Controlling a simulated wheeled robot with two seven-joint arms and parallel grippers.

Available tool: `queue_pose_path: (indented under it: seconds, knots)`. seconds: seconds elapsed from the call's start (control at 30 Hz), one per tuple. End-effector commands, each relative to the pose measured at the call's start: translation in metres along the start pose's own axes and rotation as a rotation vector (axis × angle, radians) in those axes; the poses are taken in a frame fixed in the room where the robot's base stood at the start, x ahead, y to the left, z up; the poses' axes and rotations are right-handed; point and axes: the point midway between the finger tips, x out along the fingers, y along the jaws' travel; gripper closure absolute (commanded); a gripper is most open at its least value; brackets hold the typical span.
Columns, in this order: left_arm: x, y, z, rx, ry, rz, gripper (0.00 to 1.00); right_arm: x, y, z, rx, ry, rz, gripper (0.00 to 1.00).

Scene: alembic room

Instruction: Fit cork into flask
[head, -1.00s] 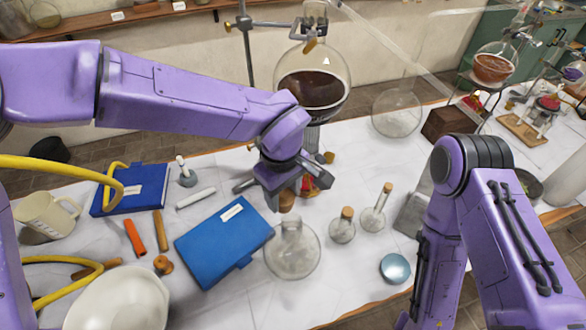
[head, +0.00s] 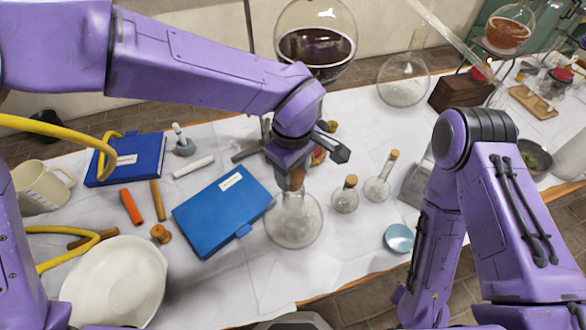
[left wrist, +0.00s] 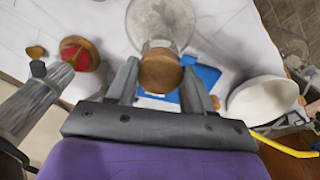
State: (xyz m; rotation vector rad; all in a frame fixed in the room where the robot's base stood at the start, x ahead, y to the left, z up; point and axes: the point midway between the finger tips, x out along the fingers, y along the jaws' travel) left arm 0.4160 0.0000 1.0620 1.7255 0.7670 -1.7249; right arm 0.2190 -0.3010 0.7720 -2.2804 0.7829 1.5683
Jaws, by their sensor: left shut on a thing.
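The clear round flask (head: 293,222) stands on the white table in front of my left gripper, beside the blue book. My left gripper (head: 296,178) is directly above it, shut on a brown cork (head: 297,183). In the left wrist view, the cork (left wrist: 160,70) sits between the two fingers (left wrist: 160,84), with the flask's glass body (left wrist: 160,20) behind it. The cork is at the flask's mouth; I cannot tell whether it has entered the neck. My right arm is at the right; its gripper is not visible.
Two small corked flasks (head: 345,200) (head: 378,188) stand just right of the flask. A blue book (head: 222,212) lies left, a white bowl (head: 115,285) front left. A large flask of dark liquid (head: 316,48) is behind. A small blue dish (head: 399,238) lies near the front edge.

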Motion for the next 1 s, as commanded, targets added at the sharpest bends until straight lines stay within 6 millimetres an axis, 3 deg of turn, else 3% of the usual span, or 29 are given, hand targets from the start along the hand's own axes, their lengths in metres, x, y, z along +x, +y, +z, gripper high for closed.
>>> queue_pose_path:
  seconds: [1.0]
  knots:
    - [0.006,-0.0006,0.0012,0.0,-0.001,0.0,0.73,-0.0024,0.0002,-0.001,0.0,0.0,0.0,0.57]
